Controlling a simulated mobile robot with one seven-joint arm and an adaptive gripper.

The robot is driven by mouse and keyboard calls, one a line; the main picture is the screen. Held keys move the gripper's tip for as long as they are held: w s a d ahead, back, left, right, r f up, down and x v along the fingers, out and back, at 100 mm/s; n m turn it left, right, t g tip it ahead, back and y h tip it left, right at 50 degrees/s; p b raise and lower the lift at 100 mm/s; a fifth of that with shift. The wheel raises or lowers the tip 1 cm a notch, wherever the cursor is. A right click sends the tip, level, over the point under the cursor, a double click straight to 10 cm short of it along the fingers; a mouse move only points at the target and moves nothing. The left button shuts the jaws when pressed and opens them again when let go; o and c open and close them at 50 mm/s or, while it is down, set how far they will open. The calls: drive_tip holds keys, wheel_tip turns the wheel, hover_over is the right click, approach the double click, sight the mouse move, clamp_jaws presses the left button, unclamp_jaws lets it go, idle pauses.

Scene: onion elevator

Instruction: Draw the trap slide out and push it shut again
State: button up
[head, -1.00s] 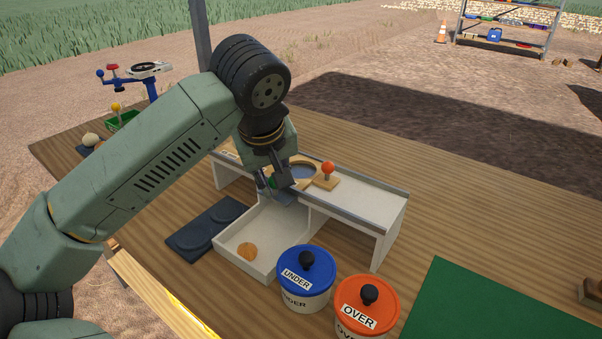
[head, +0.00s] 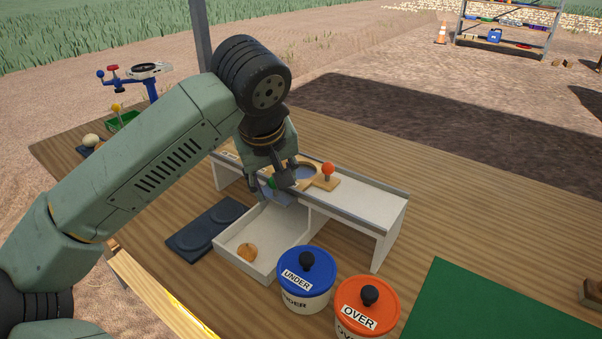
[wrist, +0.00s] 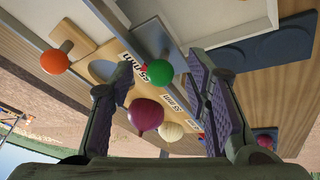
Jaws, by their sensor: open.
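My gripper (head: 274,178) is open over the front edge of the white raised bench, with its fingers spread. In the wrist view my gripper (wrist: 160,66) has a green ball knob (wrist: 160,68) between its fingers, with a gap on each side. A blue-grey flat piece (head: 281,197) shows just below the gripper; I cannot tell how far the slide is out. The wooden plate with a round opening (head: 305,170) is partly hidden.
An orange knob (head: 327,168) stands on the wood beside the opening. A white tray (head: 235,268) with a tan onion (head: 247,252) sits below. Lidded tubs, blue UNDER (head: 305,281) and orange OVER (head: 367,305), stand in front. A purple onion (wrist: 145,113) shows in the wrist view.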

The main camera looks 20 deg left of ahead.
drive_tip(key=shift+r, duration=0.1)
drive_tip(key=shift+r+p, duration=1.65)
drive_tip(key=shift+r, duration=1.3)
drive_tip(key=shift+f, duration=0.1)
